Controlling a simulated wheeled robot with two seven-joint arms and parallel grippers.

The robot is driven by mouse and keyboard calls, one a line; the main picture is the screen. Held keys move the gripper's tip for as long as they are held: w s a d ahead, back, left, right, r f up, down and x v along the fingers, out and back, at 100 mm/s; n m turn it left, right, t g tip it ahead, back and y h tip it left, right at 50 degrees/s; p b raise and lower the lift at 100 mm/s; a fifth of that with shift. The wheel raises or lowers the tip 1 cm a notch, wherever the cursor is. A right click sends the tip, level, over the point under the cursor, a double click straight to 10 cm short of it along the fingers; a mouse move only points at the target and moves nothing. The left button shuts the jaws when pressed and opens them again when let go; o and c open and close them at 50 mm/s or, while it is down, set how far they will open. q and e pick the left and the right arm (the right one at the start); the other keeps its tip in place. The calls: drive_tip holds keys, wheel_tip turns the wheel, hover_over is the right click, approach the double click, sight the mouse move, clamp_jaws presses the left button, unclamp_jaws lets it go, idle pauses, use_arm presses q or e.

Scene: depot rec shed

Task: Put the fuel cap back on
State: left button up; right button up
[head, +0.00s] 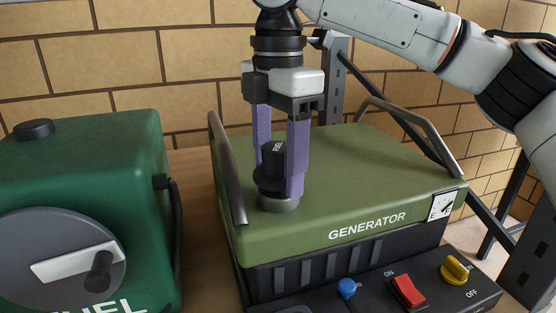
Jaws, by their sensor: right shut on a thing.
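The black fuel cap (268,180) is at the filler neck (279,204), a grey ring on the top left of the green generator (345,180). My right gripper (281,170) points straight down and is shut on the cap, with one purple finger on each side of it. The cap looks upright and sits over the ring. I cannot tell whether it is seated or threaded. The left gripper is not in view.
A dark green fuel tank (85,165) with a crank handle stands at the left. Metal handles (228,165) rise beside the generator top. A blue knob (346,288), red switch (408,291) and yellow knob (455,269) are on the front panel. A brick wall is behind.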

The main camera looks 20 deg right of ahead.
drive_tip(key=shift+f, duration=0.6)
drive_tip(key=o, duration=1.1)
wheel_tip(320, 180, up, 10)
drive_tip(key=shift+r, duration=0.15)
